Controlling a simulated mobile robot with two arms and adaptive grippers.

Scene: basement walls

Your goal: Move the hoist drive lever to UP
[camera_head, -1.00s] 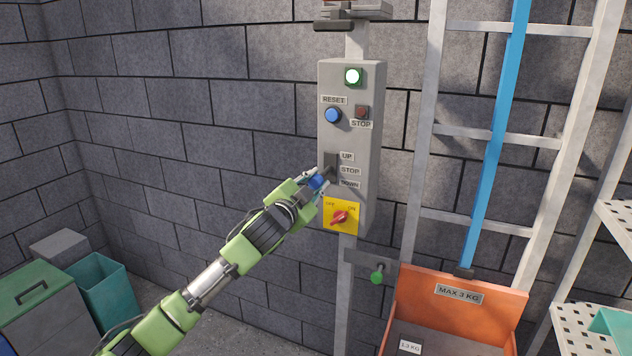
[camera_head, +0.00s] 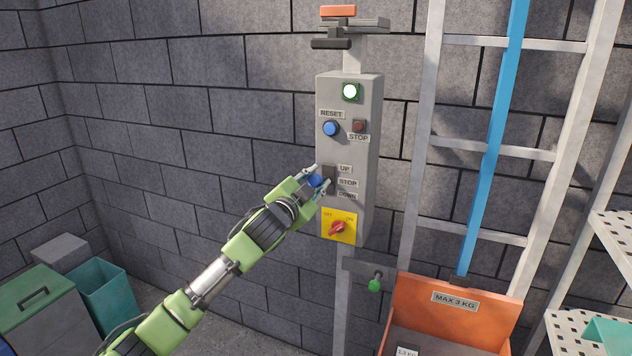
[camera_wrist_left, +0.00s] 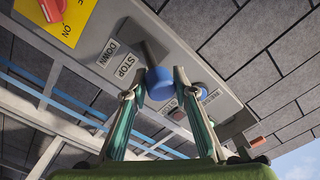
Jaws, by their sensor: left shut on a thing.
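The hoist drive lever has a blue knob (camera_head: 314,181) and stands out from a dark slot (camera_head: 329,174) on the grey control box (camera_head: 364,140). Labels UP (camera_head: 345,169), STOP (camera_head: 347,182) and DOWN (camera_head: 347,195) run beside the slot. My left gripper (camera_head: 320,178) is shut on the knob, with one finger on each side. In the left wrist view the knob (camera_wrist_left: 160,83) sits between the fingertips. The knob stands out near STOP level in the head view; its exact setting is hard to tell. My right gripper is not in view.
The box also carries a lit green lamp (camera_head: 351,92), blue RESET button (camera_head: 331,129), red STOP button (camera_head: 359,126) and a red rotary switch (camera_head: 337,228) on yellow below the lever. An orange bin (camera_head: 480,314) and ladder rails stand to the right.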

